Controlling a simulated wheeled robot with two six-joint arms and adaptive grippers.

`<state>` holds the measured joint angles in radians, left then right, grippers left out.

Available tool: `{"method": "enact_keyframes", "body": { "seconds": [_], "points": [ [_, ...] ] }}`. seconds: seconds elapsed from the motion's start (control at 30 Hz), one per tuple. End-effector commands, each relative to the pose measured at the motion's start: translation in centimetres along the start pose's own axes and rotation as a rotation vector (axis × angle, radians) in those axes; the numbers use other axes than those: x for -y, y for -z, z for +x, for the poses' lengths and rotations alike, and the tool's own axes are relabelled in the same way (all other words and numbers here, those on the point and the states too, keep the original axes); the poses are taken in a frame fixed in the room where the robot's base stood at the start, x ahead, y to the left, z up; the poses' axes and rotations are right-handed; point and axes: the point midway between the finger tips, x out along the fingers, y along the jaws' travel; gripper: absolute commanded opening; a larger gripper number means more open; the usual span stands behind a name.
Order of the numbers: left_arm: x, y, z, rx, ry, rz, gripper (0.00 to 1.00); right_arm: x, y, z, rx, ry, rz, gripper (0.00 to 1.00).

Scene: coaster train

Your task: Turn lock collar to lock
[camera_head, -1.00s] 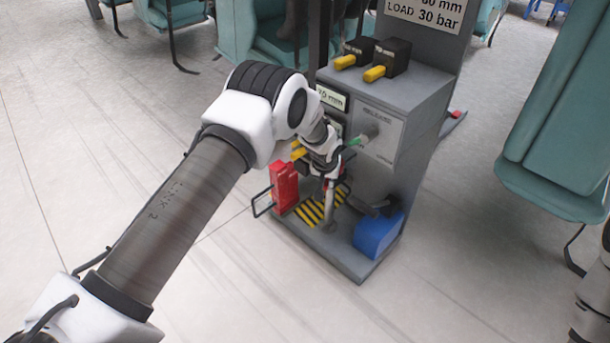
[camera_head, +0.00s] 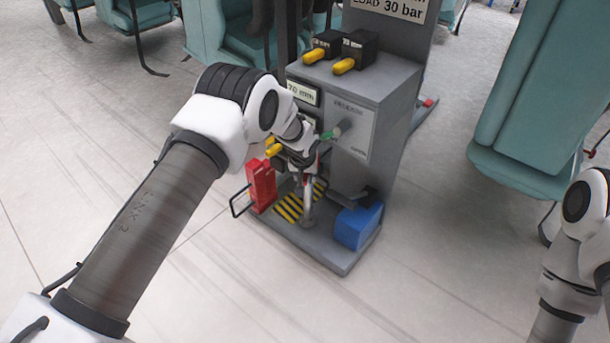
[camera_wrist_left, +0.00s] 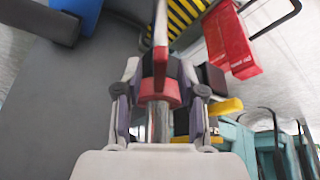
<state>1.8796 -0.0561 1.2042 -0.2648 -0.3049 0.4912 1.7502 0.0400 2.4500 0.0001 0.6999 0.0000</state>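The lock collar (camera_wrist_left: 160,92) is a red ring around a grey upright rod, seen in the left wrist view. A red lug points up from it in that picture. My left gripper (camera_wrist_left: 160,82) has one finger on each side of the collar. Whether the pads touch it is unclear. In the head view my left gripper (camera_head: 305,172) is at the rod, above the stand's base (camera_head: 335,262), and my wrist hides most of the collar. My right gripper is out of view; only part of the right arm shows at the right edge.
A red block (camera_head: 261,186) and a yellow-black striped plate (camera_head: 290,206) are beside the rod. A blue block (camera_head: 357,228) sits on the base at the right. The grey cabinet (camera_head: 385,95) with yellow levers rises behind. Teal seats (camera_head: 535,110) stand around; the front floor is clear.

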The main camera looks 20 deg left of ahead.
Motion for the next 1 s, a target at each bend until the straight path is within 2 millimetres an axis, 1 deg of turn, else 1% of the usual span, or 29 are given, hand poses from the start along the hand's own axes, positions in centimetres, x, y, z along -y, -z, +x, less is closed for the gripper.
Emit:
{"method": "enact_keyframes", "body": {
  "seconds": [0.07, 0.17, 0.3, 0.4, 0.5, 0.6, 0.83, 0.87, 0.9, 0.93, 0.97, 1.0],
  "points": [
    [0.0, 0.1, -1.0, -0.002, 0.0, 0.0, 0.4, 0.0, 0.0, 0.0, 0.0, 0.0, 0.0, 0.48],
    [0.0, 0.1, -3.1, -0.002, 0.0, 0.001, 0.4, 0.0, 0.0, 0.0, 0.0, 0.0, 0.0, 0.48],
    [-0.1, 0.1, -6.8, -0.003, 0.0, 0.001, 0.4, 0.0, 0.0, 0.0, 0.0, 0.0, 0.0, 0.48],
    [0.0, 0.1, -9.2, -0.002, 0.0, 0.001, 0.4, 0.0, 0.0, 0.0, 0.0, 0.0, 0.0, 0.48],
    [0.0, 0.0, -10.8, -0.001, 0.0, 0.0, 0.4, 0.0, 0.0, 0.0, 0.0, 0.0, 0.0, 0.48],
    [0.0, 0.0, -11.6, 0.0, 0.0, 0.0, 0.4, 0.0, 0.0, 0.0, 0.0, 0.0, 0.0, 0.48],
    [0.0, 0.0, -11.7, 0.001, 0.0, 0.0, 0.4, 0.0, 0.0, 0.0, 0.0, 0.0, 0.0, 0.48],
    [0.0, 0.0, -11.7, 0.001, 0.0, 0.0, 0.33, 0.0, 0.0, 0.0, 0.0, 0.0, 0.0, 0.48],
    [0.0, -0.1, -11.6, 0.0, -0.001, -0.002, 0.18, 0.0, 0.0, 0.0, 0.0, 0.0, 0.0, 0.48],
    [0.0, -0.2, -11.4, -0.002, -0.003, -0.006, 0.08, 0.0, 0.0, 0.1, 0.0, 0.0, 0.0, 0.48],
    [0.0, -0.3, -11.1, -0.006, -0.007, -0.014, 0.0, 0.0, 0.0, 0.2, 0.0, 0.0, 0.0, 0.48],
    [0.1, -0.6, -10.4, -0.016, -0.017, -0.029, 0.0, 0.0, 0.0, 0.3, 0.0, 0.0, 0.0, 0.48]
  ]
}}
